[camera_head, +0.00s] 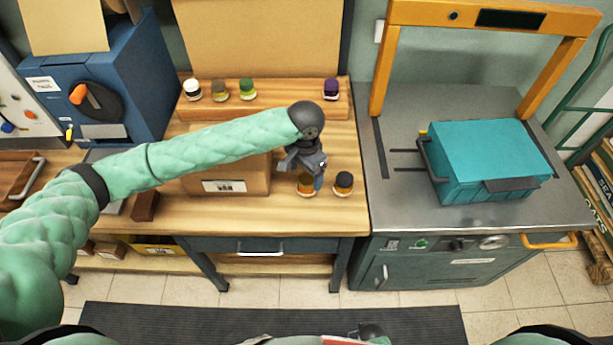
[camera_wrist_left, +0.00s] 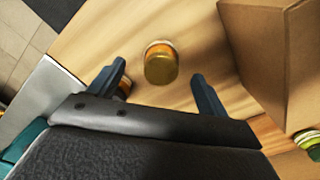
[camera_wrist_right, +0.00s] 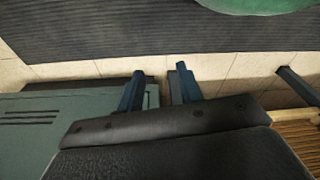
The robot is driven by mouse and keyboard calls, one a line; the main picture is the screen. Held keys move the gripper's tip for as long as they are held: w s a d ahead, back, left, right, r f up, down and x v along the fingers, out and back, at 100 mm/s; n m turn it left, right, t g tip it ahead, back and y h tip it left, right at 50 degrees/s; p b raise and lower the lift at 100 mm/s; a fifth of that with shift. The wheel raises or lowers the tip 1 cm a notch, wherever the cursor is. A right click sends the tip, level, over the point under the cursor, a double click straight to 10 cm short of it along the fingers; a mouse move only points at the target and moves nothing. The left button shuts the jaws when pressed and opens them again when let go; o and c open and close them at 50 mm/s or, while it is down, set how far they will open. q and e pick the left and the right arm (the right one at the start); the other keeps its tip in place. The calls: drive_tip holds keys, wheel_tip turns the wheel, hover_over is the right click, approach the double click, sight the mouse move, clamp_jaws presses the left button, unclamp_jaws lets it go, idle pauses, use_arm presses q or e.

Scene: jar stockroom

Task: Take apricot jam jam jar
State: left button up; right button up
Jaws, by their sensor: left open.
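An orange jar (camera_head: 305,188) stands on the wooden bench right below my left gripper (camera_head: 314,172), which partly hides it. In the left wrist view, a jar with a gold-olive lid and an orange band (camera_wrist_left: 160,66) sits in the gap between the open fingers of my left gripper (camera_wrist_left: 158,76). I cannot read any label. My right gripper (camera_wrist_right: 160,80) is empty, its fingers apart, low over the floor.
A cardboard box (camera_head: 226,180) stands left of the jars. Several jars, such as a purple-lidded one (camera_head: 331,88), stand on the wooden riser (camera_head: 290,99) behind. A steel station (camera_head: 400,205) with a teal crate (camera_head: 490,155) adjoins on the right.

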sight(307, 178)
use_arm(q)
drive_tip(key=shift+s+f, duration=0.25)
drive_tip(key=shift+f, duration=0.3)
drive_tip(key=shift+w+f+p, duration=0.4)
drive_tip(key=shift+f+p, duration=0.15)
drive_tip(key=shift+f, duration=0.05)
drive_tip(key=f, duration=0.1)
drive_tip(key=f+p, duration=0.2)
drive_tip(key=f, duration=0.1)
drive_tip(key=shift+w+d, duration=0.2)
drive_tip(key=shift+w, duration=0.05)
drive_tip(key=shift+f, duration=0.25)
use_arm(e)
drive_tip(key=s+d+f, duration=0.3)
drive_tip(key=f, duration=0.2)
drive_tip(key=shift+s+f+t, duration=0.2)
drive_tip(key=shift+f+t, duration=0.1)
drive_tip(key=shift+f, duration=0.05)
use_arm(q)
drive_tip(key=c, duration=1)
drive_tip(key=shift+c, duration=1.1)
use_arm(e)
drive_tip(key=shift+d, duration=0.15)
use_arm(q)
drive_tip(key=shift+r, duration=0.1)
